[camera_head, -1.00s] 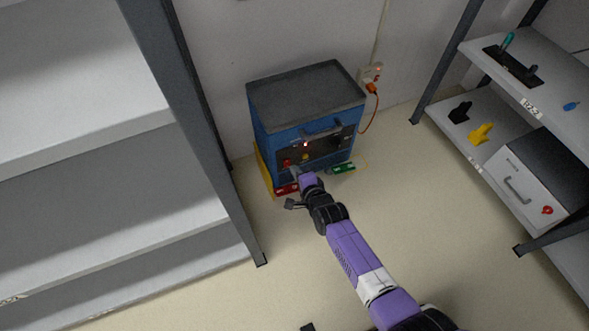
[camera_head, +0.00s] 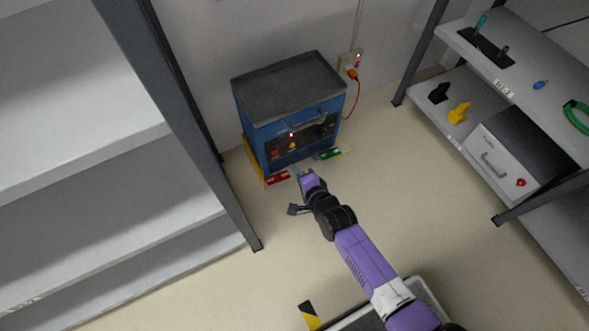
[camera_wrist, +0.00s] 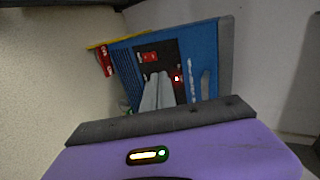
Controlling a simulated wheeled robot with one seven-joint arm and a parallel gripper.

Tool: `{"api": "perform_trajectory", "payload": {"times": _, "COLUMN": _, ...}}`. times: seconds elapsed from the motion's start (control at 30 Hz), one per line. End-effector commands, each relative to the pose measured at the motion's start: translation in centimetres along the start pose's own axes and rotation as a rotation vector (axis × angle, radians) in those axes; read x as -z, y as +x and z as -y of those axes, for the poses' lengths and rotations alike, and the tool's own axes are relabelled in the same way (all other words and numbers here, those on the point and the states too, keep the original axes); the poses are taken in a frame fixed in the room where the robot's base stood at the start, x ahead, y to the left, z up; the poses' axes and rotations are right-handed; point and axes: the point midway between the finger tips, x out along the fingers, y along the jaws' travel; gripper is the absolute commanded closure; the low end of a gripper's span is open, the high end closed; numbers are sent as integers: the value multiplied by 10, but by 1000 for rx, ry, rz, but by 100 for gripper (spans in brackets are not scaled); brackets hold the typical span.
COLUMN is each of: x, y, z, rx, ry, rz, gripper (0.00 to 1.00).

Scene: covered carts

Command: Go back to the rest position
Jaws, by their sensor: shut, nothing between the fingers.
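My gripper (camera_head: 298,171) is at the end of my purple and black arm, low in front of a blue cart (camera_head: 253,127). Its fingers (camera_wrist: 157,92) are shut and empty in the wrist view. The cart has a dark grey top, a handle and a dark front panel with a small red light and red and yellow controls. In the wrist view the blue cart (camera_wrist: 205,45) appears tilted behind the fingers. A clear gap between the fingertips and the cart is hard to judge.
A red marker (camera_head: 277,178) and a green marker (camera_head: 330,153) lie by the cart's base. An orange plug (camera_head: 352,74) sits in the wall socket. Grey shelves (camera_head: 190,215) stand left; a shelf (camera_head: 455,92) with tools and a white drawer box stands right. Open floor (camera_head: 420,210) lies between.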

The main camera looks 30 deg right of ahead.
Motion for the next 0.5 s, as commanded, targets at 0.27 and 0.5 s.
{"api": "perform_trajectory", "payload": {"times": 0.27, "x": 0, "y": 0, "z": 0, "rx": 0, "ry": 0, "rz": 0, "gripper": 100}}
{"api": "perform_trajectory", "payload": {"times": 0.5, "x": 0, "y": 0, "z": 2, "rx": 6, "ry": -72, "rz": -1, "gripper": 100}}
